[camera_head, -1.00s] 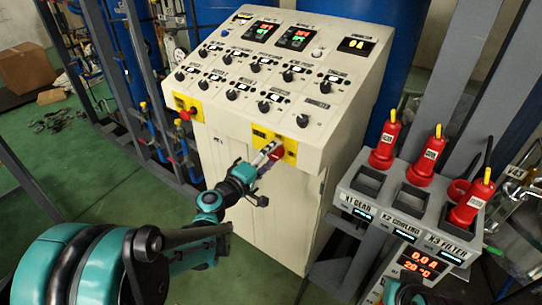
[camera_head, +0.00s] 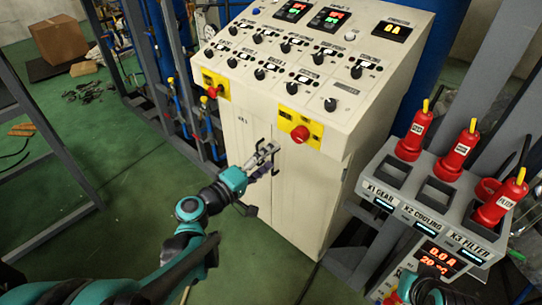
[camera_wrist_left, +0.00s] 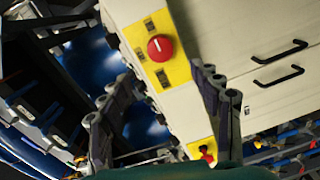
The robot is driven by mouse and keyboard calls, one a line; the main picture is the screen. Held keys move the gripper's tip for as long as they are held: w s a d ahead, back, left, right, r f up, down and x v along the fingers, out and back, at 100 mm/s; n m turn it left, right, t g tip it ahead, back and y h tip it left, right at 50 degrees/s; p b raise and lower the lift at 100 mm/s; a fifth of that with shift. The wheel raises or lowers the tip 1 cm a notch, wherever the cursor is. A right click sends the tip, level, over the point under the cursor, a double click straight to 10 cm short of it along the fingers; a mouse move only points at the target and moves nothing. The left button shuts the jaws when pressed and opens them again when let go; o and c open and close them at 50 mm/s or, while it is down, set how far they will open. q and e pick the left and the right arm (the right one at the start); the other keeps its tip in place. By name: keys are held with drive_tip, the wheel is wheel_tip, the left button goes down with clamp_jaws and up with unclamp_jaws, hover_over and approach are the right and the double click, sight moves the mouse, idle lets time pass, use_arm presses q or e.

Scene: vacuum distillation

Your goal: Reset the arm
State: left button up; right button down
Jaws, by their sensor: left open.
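My left gripper (camera_head: 263,160) is open and empty in the head view, in front of the white cabinet's lower front. It is below and left of the red knob (camera_head: 300,134) on a yellow plate, and clear of it. In the left wrist view, the two dark fingers of my left gripper (camera_wrist_left: 163,80) stand apart with nothing between them. A red knob on a yellow plate (camera_wrist_left: 160,47) shows beyond their tips. The fingers of my right gripper are not in view.
The control cabinet (camera_head: 260,95) has rows of black knobs, displays and another red emergency knob (camera_head: 213,91) at left. To the right, a rack (camera_head: 399,203) holds red plugs in labelled slots. Grey frame posts and blue pipes stand at left. Green floor is open at lower left.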

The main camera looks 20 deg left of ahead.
use_arm(q)
drive_tip(key=s+d+f+m+g, duration=0.6)
drive_tip(key=d+f, duration=0.1)
drive_tip(key=d, duration=0.1)
drive_tip(key=s+a+f+m+g+y, duration=0.3)
drive_tip(key=s+a+m+y, duration=0.1)
drive_tip(key=s, duration=0.4)
drive_tip(key=shift+m+y, duration=0.8)
drive_tip(key=shift+y, duration=0.1)
